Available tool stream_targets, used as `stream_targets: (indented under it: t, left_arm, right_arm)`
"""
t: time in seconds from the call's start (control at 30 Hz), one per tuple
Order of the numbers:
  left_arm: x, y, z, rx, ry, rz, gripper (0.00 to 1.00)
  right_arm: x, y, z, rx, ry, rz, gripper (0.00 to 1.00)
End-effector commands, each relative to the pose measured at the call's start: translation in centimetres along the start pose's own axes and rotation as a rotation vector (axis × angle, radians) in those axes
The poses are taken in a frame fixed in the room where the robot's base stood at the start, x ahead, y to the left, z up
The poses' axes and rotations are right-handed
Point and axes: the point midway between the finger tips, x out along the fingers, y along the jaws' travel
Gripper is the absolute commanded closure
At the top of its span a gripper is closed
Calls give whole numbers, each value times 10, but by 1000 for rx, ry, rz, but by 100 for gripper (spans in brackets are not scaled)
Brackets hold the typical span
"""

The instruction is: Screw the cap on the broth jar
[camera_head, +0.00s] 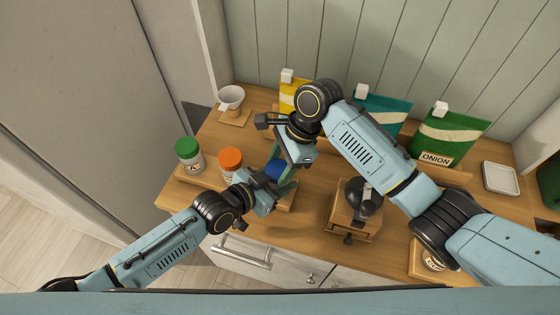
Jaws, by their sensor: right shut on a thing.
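A blue cap (277,168) shows between the fingers of my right gripper (282,160), which reaches down from above and is shut on it. The jar under the blue cap is mostly hidden, so I cannot tell how the cap sits on it. My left gripper (279,194) is low beside the cap, at the front of the same spot. Its fingertips are partly hidden, and I cannot tell whether they hold the jar. No broth label is readable.
A green-capped jar (189,156) and an orange-capped jar (230,163) stand to the left. A cup (231,98) is behind them. Pouches line the back, including a green onion pouch (447,134). A wooden grinder-like box (354,212) stands right. A white dish (500,178) is far right.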

Motion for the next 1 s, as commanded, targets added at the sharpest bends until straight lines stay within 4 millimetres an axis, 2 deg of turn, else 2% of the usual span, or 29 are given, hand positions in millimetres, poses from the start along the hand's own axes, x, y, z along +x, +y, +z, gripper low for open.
stream_targets:
  t: [0.1,0.23,0.6,0.63,0.77,1.0]
  left_arm:
    - [0,0,1,0,-2,0,100]
    - [0,0,1,0,-2,0,100]
    - [0,0,1,0,-2,0,100]
    - [0,0,1,0,-2,0,100]
    - [0,0,1,0,-2,0,100]
    - [0,0,1,0,-2,0,100]
  right_arm:
    - [1,3,3,185,-7,-78,70]
    - [0,3,2,322,-6,-134,70]
    - [-1,2,2,364,-5,-152,70]
    - [-1,2,2,364,-5,-152,45]
    - [-1,2,1,363,-5,-151,28]
    - [0,4,2,362,-5,-146,27]
